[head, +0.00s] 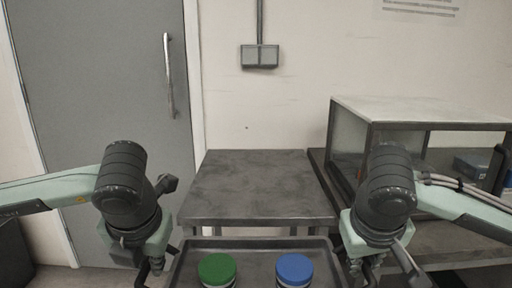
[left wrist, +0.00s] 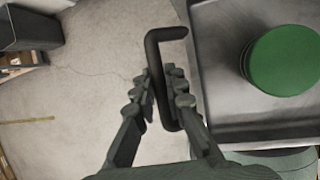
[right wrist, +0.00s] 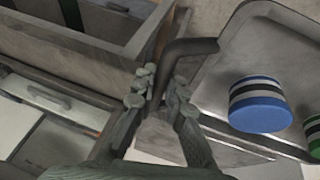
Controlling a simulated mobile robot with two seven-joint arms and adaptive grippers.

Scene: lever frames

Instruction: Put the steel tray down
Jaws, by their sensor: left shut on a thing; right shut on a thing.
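The steel tray (head: 256,246) is at the bottom of the head view, level, in front of the grey table (head: 255,182). A green-lidded jar (head: 217,270) and a blue-lidded jar (head: 294,271) stand upright on it. My left gripper (left wrist: 160,95) is shut on the tray's dark left handle (left wrist: 156,60). My right gripper (right wrist: 160,92) is shut on the tray's right handle (right wrist: 190,47). The left wrist view shows bare floor beneath the left handle. The tray's near edge is cut off in the head view.
The grey table's top is bare. A bench with a glass-sided case (head: 425,112) stands close to its right. A grey door (head: 105,80) is behind on the left. A dark bin (left wrist: 30,28) stands on the floor to the left.

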